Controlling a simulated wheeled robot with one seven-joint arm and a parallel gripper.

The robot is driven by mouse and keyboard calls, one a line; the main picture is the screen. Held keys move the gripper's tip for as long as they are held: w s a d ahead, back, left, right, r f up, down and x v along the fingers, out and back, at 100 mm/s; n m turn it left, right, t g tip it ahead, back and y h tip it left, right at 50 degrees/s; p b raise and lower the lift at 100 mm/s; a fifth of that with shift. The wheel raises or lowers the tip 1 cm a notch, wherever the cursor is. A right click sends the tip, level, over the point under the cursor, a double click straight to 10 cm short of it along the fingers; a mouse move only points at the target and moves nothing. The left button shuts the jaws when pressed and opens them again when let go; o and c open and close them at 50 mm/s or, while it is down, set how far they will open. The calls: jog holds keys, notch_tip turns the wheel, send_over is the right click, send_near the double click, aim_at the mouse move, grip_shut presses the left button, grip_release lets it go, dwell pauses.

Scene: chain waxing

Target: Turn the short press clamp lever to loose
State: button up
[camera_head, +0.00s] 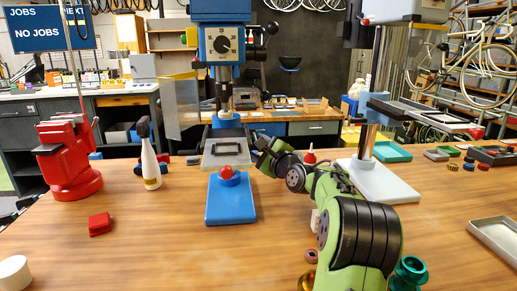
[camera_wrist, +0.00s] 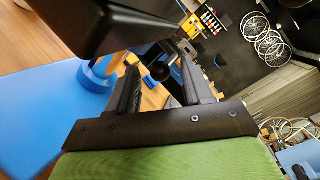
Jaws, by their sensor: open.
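My gripper (camera_head: 258,144) is by the right side of the blue press (camera_head: 208,80), beside its grey table plate (camera_head: 222,153) and above the blue base (camera_head: 231,207). In the wrist view my gripper (camera_wrist: 158,78) is open, its two black fingers apart. A dark block (camera_wrist: 100,25) fills the upper left of the wrist view.
A second press with a white base (camera_head: 380,182) stands right of my arm. A red vise (camera_head: 68,160), a white bottle (camera_head: 151,165) and a red block (camera_head: 100,224) are at left. The front left table is mostly clear.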

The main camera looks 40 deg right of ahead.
jog(key=shift+w, duration=0.35)
grip_shut()
jog(key=shift+r, duration=0.1)
jog(key=r+g+p, duration=0.1)
jog(key=p, duration=0.5)
jog(key=shift+r+m, duration=0.2)
jog(key=shift+m, duration=0.1)
jog(key=shift+f, duration=0.1)
grip_release()
